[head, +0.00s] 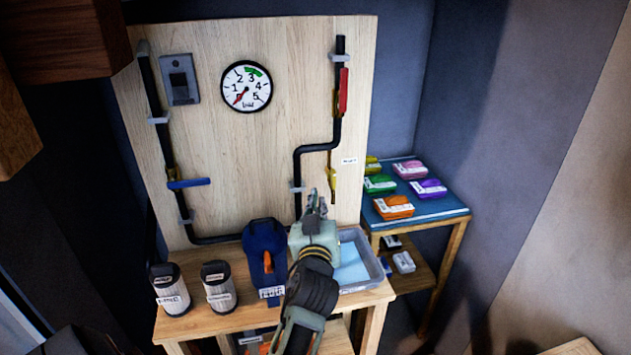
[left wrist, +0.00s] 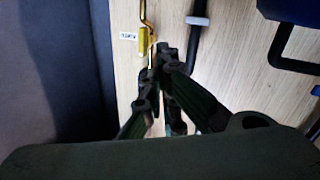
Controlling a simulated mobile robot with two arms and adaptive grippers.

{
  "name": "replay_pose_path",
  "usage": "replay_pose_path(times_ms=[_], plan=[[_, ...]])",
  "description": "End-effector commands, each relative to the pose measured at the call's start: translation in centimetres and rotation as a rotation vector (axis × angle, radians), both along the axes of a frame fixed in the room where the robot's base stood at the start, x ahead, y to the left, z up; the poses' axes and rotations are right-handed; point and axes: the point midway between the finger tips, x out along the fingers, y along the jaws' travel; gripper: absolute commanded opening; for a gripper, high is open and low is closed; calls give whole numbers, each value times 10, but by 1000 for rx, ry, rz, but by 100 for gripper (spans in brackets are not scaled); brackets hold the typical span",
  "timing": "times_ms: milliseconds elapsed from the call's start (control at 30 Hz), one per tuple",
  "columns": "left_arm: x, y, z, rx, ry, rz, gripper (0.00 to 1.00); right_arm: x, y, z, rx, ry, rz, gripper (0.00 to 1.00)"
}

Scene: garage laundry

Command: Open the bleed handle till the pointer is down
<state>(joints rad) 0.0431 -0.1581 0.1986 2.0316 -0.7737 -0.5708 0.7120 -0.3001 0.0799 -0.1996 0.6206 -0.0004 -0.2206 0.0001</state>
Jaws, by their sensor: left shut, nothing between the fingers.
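The yellow bleed handle (head: 333,179) hangs about upright at the lower end of the right-hand pipe, beside a small white label (head: 349,161). It also shows in the left wrist view (left wrist: 143,45). The round gauge (head: 246,87) is on the upper board, its red pointer aimed down and left, near the low end. My left gripper (head: 315,197) is shut and empty, just left of and a little below the handle in the head view. In the left wrist view its tips (left wrist: 157,72) appear close to the handle; contact cannot be told. My right gripper is out of view.
A red handle (head: 343,92) is higher on the same pipe; a blue handle (head: 188,183) is on the left pipe. Below stand a blue jug (head: 263,250), two canisters (head: 170,290) and a clear tub (head: 372,262). Coloured boxes (head: 394,207) lie on the right side table.

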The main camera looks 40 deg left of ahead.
Motion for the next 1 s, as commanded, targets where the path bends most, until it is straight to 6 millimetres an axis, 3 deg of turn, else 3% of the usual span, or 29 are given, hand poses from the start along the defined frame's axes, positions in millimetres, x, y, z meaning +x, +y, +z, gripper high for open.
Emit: replay_pose_path(times_ms=[300,500,767,1000], plan=[[-19,25,2,-689,-481,37,0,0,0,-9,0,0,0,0],[-27,34,5,-1005,-709,45,0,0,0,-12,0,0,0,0],[-26,41,8,-1129,-797,45,0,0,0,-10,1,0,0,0],[4,62,11,-1123,-797,44,0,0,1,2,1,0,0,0]])
